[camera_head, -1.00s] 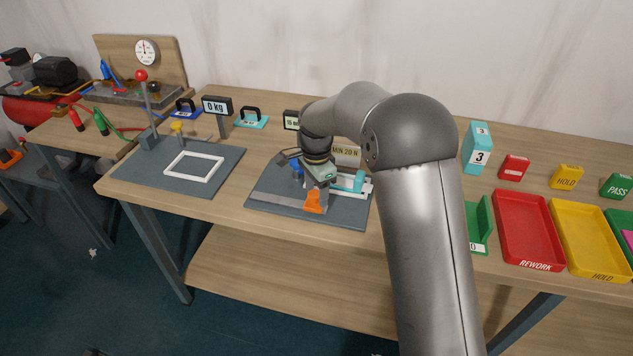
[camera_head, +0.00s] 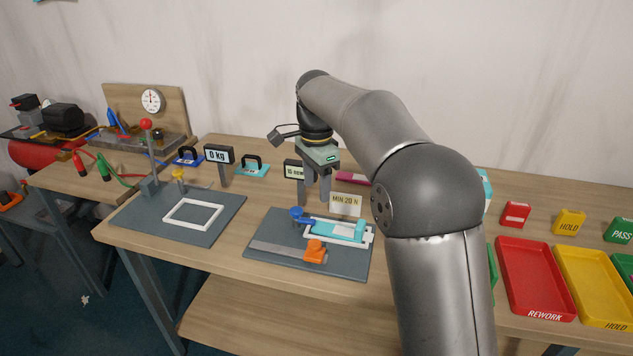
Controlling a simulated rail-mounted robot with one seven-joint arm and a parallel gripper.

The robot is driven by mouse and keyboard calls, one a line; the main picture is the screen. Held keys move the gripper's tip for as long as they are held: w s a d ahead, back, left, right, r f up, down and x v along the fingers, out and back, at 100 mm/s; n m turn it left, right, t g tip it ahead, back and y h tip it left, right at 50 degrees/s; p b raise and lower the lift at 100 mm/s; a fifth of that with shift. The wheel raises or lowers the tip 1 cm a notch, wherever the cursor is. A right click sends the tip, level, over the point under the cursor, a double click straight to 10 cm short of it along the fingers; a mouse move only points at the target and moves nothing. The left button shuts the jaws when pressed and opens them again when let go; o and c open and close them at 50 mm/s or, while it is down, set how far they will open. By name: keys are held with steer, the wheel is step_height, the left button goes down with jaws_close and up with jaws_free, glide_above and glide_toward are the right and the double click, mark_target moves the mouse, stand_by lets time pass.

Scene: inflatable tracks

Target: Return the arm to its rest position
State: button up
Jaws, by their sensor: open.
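My gripper (camera_head: 317,192) hangs at the end of my arm, fingers pointing down, above the back of a dark grey fixture plate (camera_head: 285,266). Its fingers are open, with nothing between them. On the plate lie a cyan piece (camera_head: 335,229) in a white frame, a blue knob (camera_head: 297,214) and an orange block (camera_head: 314,251) on a grey rail. The gripper is apart from these parts. My arm rises from the lower right and hides part of the bench behind it.
A second plate with a white frame (camera_head: 170,215) and a red-knobbed lever (camera_head: 147,125) stands left. A "0 kg" display (camera_head: 219,155) and a "MIN 20 N" sign (camera_head: 345,205) stand upright. Red (camera_head: 532,286) and yellow (camera_head: 590,284) trays lie right.

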steer(key=shift+r, duration=0.1)
steer(key=s+d+f+n, duration=0.1)
steer(key=s+d+n, duration=0.4)
steer(key=s+d, duration=0.7)
steer(key=s+d+f+n, duration=0.3)
steer(key=s+f, duration=0.2)
steer(key=s, duration=0.5)
steer(key=s+d+f+n, duration=0.3)
steer(key=s+f, duration=0.1)
steer(key=s, duration=0.7)
steer(key=shift+s+d+f+n, duration=0.15)
steer(key=shift+f+n, duration=0.15)
steer(key=shift+f, duration=0.1)
steer(key=shift+o, duration=0.4)
